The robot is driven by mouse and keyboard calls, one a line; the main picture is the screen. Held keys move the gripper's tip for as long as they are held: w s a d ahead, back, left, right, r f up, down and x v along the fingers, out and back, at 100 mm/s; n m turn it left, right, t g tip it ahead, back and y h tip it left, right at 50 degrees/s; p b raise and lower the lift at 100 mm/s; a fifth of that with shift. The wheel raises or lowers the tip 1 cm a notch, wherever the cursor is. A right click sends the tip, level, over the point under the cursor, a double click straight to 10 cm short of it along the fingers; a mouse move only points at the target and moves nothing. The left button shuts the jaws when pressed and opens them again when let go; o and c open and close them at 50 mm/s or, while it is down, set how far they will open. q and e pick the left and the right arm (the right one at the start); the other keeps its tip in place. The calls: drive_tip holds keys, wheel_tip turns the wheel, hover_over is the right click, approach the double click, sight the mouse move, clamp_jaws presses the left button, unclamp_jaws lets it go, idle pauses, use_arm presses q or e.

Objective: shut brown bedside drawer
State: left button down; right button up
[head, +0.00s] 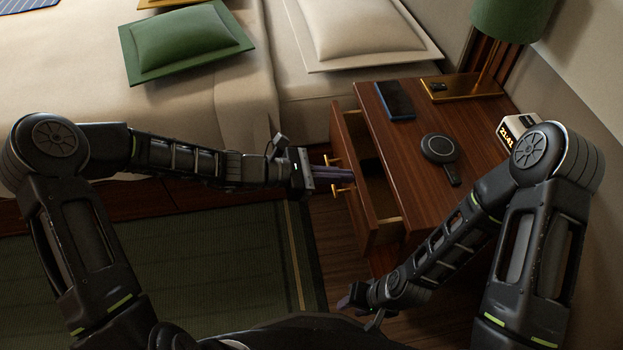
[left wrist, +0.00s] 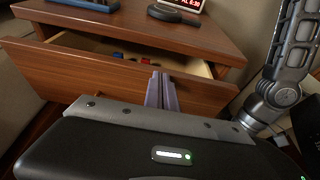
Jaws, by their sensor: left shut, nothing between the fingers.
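The brown bedside drawer (head: 354,206) stands partly open from the wooden nightstand (head: 470,128). Its front also shows in the left wrist view (left wrist: 90,76), with a gap behind it and small red and blue things inside. My left gripper (head: 347,175) is shut and empty, its purple fingers pointing at the drawer front near the handles. In the left wrist view the fingertips (left wrist: 160,88) overlap the upper middle of the front; I cannot tell whether they touch it. My right gripper (head: 358,306) is low beside the nightstand, and its jaw state is unclear.
A dark phone (head: 394,99), a round black charger (head: 438,149), a brass tray (head: 460,87) and a clock (head: 517,131) are on the nightstand. A green lamp (head: 512,18) stands at the back. The bed (head: 190,110) is on the left, a green rug (head: 130,255) in front of it.

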sight(358, 174)
use_arm(q)
drive_tip(key=shift+w+d, duration=0.25)
drive_tip(key=shift+d, duration=0.75)
drive_tip(key=shift+w+d, duration=0.25)
drive_tip(key=shift+d, duration=0.75)
use_arm(e)
drive_tip(key=shift+w+d+f, duration=0.1)
drive_tip(key=shift+f, duration=0.2)
